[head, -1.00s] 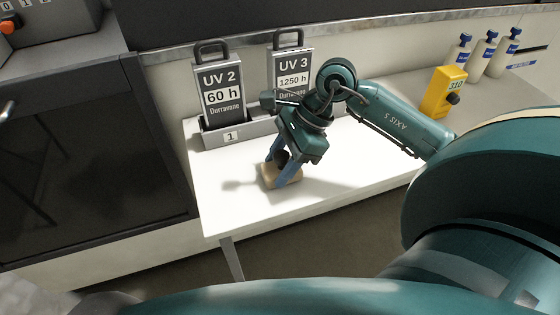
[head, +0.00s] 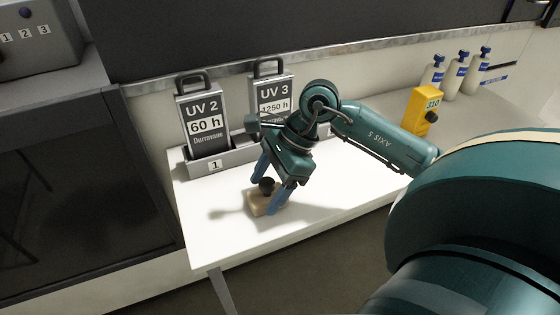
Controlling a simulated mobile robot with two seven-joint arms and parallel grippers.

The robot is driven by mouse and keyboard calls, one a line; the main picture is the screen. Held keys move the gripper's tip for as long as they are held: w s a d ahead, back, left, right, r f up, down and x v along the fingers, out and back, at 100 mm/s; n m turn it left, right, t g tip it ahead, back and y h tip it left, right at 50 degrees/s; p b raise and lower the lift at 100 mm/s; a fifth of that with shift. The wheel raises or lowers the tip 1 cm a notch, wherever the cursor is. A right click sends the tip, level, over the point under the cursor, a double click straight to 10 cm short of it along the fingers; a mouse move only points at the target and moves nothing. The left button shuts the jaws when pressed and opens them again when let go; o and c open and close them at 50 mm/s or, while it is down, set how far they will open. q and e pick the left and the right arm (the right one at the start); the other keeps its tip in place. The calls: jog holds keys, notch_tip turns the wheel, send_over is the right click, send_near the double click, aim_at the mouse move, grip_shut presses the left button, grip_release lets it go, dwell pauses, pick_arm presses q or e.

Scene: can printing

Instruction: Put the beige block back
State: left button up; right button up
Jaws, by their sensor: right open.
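The beige block (head: 255,204) with a dark round knob (head: 266,186) on top sits on the white table, near its front edge. My right gripper (head: 265,196) reaches down over the block. Its two blue fingers are open, one behind the knob and one at the front right of the block. I cannot tell whether the fingers touch the block. The block's right side is partly hidden by the front finger. My left gripper is not in view.
A grey holder (head: 232,158) marked 1 carries the UV 2 cassette (head: 204,118) and the UV 3 cassette (head: 272,92) behind the gripper. The white table (head: 215,225) is clear left of the block.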

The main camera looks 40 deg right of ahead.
jog(key=v, duration=1.1)
jog(key=shift+s, duration=0.1)
